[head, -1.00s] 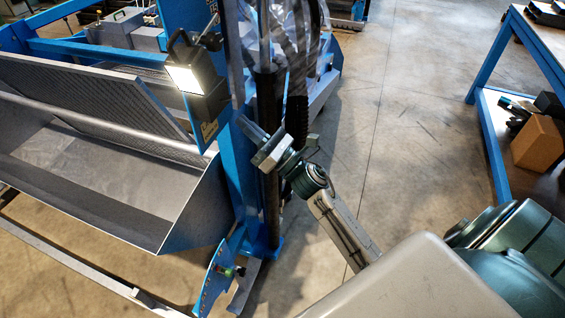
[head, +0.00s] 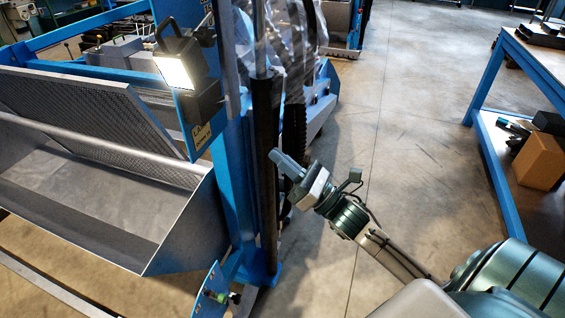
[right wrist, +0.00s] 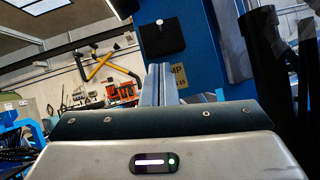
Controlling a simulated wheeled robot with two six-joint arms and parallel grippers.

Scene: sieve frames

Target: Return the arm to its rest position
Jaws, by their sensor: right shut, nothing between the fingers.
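My right arm reaches in from the lower right of the head view. Its gripper (head: 274,156) is shut and empty, in front of the black column of the blue machine frame (head: 232,190). In the right wrist view the closed fingers (right wrist: 161,84) point up, with the blue panel behind them. I cannot tell the exact gap between the fingers and the machine. My left gripper is not in view.
A lit work lamp (head: 178,62) sits on the blue post. A grey metal trough (head: 110,215) with a mesh screen (head: 90,110) stands at the left. A blue-legged workbench (head: 487,75) with a cardboard box (head: 538,161) is at the right. Open floor (head: 410,130) lies between.

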